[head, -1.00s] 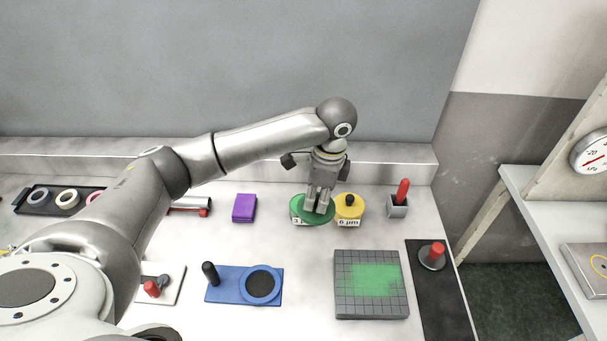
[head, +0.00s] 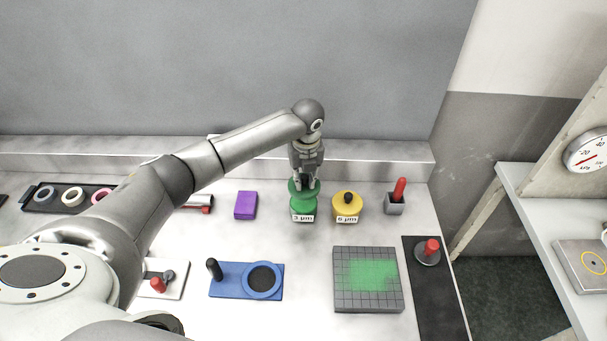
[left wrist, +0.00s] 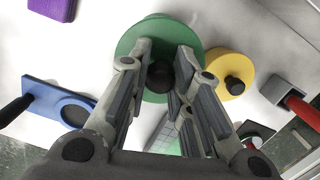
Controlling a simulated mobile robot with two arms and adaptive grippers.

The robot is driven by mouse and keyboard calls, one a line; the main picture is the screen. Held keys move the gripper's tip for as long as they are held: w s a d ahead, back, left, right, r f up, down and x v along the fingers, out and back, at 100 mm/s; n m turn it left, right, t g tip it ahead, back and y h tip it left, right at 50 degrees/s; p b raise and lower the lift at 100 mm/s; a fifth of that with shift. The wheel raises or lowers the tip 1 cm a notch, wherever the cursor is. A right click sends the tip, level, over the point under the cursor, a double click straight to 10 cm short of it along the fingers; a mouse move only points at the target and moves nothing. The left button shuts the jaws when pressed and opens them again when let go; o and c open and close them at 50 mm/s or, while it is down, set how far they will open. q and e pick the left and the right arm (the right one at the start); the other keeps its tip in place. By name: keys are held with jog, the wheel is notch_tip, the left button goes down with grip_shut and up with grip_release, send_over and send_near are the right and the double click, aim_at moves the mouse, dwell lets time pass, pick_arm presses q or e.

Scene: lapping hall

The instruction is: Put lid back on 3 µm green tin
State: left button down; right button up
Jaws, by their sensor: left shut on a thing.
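The green tin (head: 303,208) labelled 3 µm stands upright on the bench in the head view. My left gripper (head: 305,181) is above it, pointing down and shut on the green lid (head: 296,189). In the left wrist view the lid (left wrist: 192,58) has its black knob (left wrist: 160,76) between the fingers (left wrist: 163,62). The lid is over the tin and roughly in line with it in the head view. I cannot tell whether they touch. The lid hides most of the tin from the wrist. My right gripper is not in view.
The yellow 6 µm tin (head: 347,208) stands close on the right. A purple block (head: 246,205) lies to the left, and a grey holder with a red handle (head: 395,204) to the right. A blue plate (head: 232,281) and a gridded grey block (head: 368,297) lie in front.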

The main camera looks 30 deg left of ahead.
aim_at(303, 185)
pick_arm(q)
jog(key=shift+w+a+f, duration=0.1)
jog(key=shift+a+f, duration=0.05)
notch_tip(303, 185, down, 4)
jog(key=b, duration=0.5)
jog(key=shift+f, duration=1.15)
jog(key=shift+r+p, duration=0.1)
jog(key=shift+p, duration=0.3)
dwell(0.5)
jog(key=shift+f+p, duration=0.2)
jog(key=shift+p, duration=0.1)
dwell(1.0)
dwell(0.5)
jog(key=c, duration=1.2)
grip_release()
jog(key=shift+c, duration=0.2)
